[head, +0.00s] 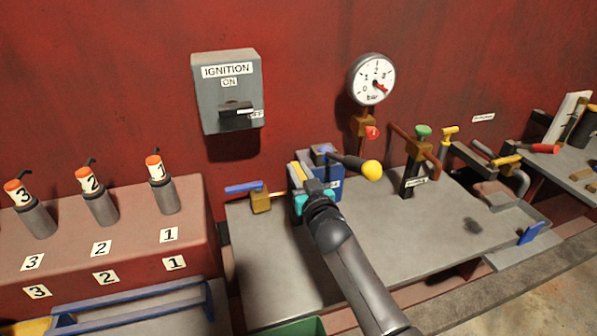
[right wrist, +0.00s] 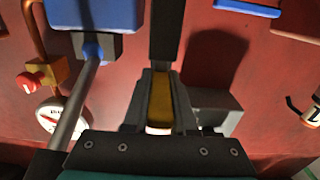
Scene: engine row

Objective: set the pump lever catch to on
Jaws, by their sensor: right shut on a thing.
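The pump is a blue block (head: 334,189) on the grey bench, with a dark lever ending in a yellow knob (head: 371,169) that points right. In the right wrist view the blue block (right wrist: 95,14) is at the top left, with the lever rod running down from it. My right gripper (head: 303,178) is at the pump's left side. Its fingers (right wrist: 158,105) are closed around a yellow piece (right wrist: 160,95), which looks like the catch; the fingers partly hide it. The on and off marks of the catch cannot be read. My left gripper is not in view.
A blue-handled valve (head: 244,188) stands close left of the gripper. A pressure gauge (head: 372,79) and red knob (head: 373,132) are behind the pump. A green-knobbed valve (head: 423,131) is to the right. The grey ignition box (head: 227,92) hangs on the red wall. The front bench (head: 420,235) is clear.

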